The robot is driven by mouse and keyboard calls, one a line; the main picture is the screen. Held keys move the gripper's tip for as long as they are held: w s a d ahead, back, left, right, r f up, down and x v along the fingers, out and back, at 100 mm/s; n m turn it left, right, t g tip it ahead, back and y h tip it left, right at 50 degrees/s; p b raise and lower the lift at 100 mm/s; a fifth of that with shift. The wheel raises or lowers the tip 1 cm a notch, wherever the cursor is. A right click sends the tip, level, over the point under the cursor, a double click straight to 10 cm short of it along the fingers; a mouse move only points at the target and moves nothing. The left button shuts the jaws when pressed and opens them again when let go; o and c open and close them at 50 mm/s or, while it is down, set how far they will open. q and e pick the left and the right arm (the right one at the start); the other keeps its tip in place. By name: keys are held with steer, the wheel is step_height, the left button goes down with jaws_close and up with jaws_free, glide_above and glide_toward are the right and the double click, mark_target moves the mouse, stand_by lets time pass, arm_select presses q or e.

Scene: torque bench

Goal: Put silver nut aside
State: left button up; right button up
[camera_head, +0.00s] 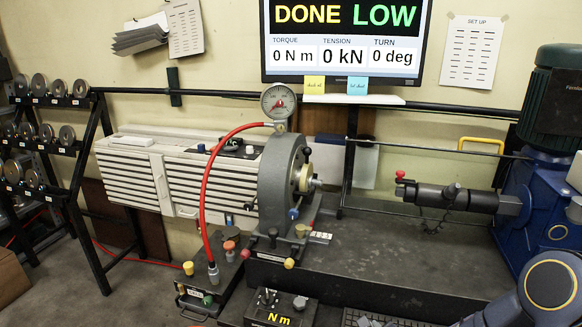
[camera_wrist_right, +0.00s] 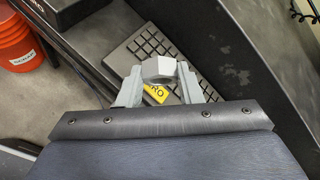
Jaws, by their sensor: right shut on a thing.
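The silver nut (camera_wrist_right: 158,67) is between the fingertips of my right gripper (camera_wrist_right: 159,75) in the right wrist view. The gripper is shut on it, with one grey finger on each side. The nut is held above a dark surface with a keypad and a yellow label behind it. In the head view only part of my right arm shows, at the lower right; its gripper and the nut are out of that view. My left gripper is in neither view.
A grey test machine (camera_head: 284,185) with a dial gauge stands mid-bench. A dark tool (camera_head: 450,197) and a blue motor unit (camera_head: 545,200) are at right. The bench top (camera_head: 400,250) between is mostly clear. A keypad (camera_wrist_right: 150,42) and orange bucket (camera_wrist_right: 15,42) show in the wrist view.

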steer(key=s, duration=0.1)
steer(key=s+f, duration=0.1)
steer(key=s, duration=0.3)
steer(key=shift+s+d+f, duration=0.1)
steer(key=shift+d+f, duration=0.15)
steer(key=shift+d, duration=0.05)
